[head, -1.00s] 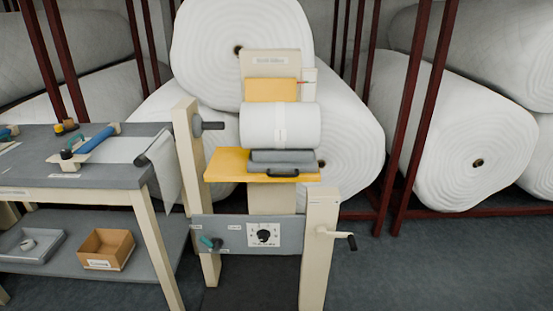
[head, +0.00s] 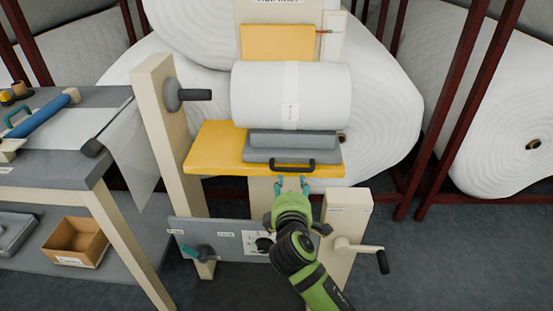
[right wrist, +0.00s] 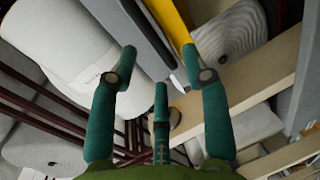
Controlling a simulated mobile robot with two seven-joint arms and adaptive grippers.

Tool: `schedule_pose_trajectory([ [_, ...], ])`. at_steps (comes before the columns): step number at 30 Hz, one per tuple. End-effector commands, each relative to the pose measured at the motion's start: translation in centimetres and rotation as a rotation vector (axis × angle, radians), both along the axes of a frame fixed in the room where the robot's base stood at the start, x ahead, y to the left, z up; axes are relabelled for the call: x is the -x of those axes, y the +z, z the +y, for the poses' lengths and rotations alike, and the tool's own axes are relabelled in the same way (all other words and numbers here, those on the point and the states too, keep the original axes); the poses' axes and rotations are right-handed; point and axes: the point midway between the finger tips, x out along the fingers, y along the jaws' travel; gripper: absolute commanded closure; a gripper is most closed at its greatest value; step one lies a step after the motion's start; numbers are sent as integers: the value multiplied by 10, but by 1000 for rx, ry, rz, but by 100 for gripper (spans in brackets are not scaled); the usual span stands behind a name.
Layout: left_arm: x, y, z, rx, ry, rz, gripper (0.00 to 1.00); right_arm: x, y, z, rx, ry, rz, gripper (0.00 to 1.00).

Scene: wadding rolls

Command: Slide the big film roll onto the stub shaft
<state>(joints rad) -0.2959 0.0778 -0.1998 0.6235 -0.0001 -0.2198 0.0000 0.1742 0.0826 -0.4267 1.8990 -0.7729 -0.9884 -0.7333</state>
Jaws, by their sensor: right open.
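The big white film roll (head: 291,95) with a paper band lies on a grey cradle (head: 292,143) on the yellow shelf (head: 215,150). The roll also shows in the right wrist view (right wrist: 60,40). The dark stub shaft (head: 195,95) sticks out to the right from the left cream post, left of the roll and apart from it. A black handle (head: 279,168) is on the cradle's front. My right gripper (head: 292,182) is open and empty, just in front of and below the handle; I cannot tell whether it touches it. My left gripper is not in view.
A crank (head: 365,252) sits on the short right post. A grey panel with a dial and a teal-handled lever (head: 198,252) spans below the shelf. A side table (head: 60,172) stands at left with a blue roller. Large wadding rolls fill the back.

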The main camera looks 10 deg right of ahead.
Motion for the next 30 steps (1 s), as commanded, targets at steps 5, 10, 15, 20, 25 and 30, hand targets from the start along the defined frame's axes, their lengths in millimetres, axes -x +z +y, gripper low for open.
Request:
schedule_pose_trajectory([
  [5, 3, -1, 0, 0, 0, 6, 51, -13, 5, -5, 12, -5, -13, 53],
  [10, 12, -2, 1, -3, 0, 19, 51, -39, 0, -12, 12, -4, -13, 53],
  [15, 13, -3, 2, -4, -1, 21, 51, -58, -5, -17, 8, -3, -13, 53],
  [20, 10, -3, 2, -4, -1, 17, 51, -66, -7, -20, 7, -3, -12, 53],
  [25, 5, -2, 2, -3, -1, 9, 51, -66, -7, -20, 6, -3, -13, 53],
  [30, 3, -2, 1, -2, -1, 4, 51, -66, -7, -20, 6, -3, -12, 93],
])
